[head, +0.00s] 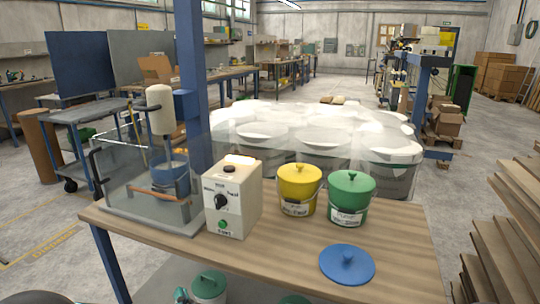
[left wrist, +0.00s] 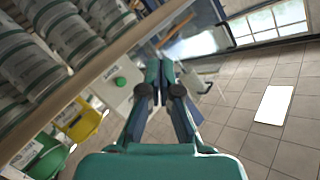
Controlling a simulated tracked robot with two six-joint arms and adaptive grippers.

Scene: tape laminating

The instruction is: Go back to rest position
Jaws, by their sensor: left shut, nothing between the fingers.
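My left gripper (left wrist: 160,72) shows in the left wrist view with its teal fingers together and nothing between them. In the head view only a small teal part, which looks like my left gripper (head: 182,295), shows at the bottom edge, in front of and below the table top. It is apart from the things on the wooden table (head: 290,250). My right gripper is in neither view.
On the table stand a glass tank (head: 120,190) with a mixer, a control box (head: 233,197), a yellow bucket (head: 299,190) and a green bucket (head: 350,198). A blue lid (head: 347,264) lies at front. Stacked boards (head: 500,245) stand at right.

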